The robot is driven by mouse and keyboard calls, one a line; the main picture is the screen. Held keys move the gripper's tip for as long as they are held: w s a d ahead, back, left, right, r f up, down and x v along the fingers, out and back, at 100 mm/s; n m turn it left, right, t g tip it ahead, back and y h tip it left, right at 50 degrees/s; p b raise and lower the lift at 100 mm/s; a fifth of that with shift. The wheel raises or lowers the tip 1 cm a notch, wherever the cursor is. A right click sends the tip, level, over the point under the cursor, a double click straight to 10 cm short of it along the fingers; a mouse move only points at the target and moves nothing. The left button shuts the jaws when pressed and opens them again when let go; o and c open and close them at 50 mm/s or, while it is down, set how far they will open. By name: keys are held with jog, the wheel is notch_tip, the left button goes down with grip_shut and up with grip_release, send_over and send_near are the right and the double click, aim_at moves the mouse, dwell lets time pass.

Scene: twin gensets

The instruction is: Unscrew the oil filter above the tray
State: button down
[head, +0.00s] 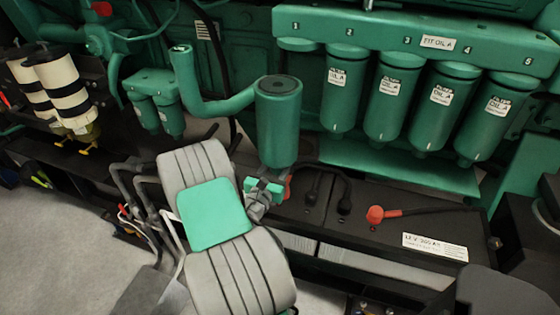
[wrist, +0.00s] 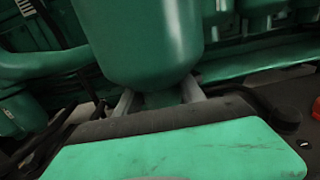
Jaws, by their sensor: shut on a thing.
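A dark green oil filter canister (head: 278,125) stands upright, clear of the filter row, its dark round top showing in the head view. In the wrist view its rounded bottom (wrist: 145,60) fills the upper middle. My gripper (wrist: 158,98) is below it, shut on the narrow stub under the canister. In the head view my gripper (head: 266,190) is partly hidden by my arm. Place 1 on the green manifold (head: 385,28) has only a bare head (head: 297,44) with no canister. A green tray-like ledge (head: 400,172) lies under the row.
Several labelled filters, such as number 2 (head: 344,95), hang to the right. A curved green pipe (head: 205,103) runs just left of and behind the held canister. A black battery (head: 400,235) with a red terminal cap (head: 376,214) lies below. Striped canisters (head: 62,90) stand far left.

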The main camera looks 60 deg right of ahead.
jog(key=shift+s+a+r+b, duration=0.1)
jog(key=shift+a+b, duration=0.5)
jog(key=shift+a, duration=0.2)
jog(key=shift+s+a+r+b, duration=0.1)
jog(key=shift+a+b, duration=0.45)
jog(key=shift+a, duration=0.2)
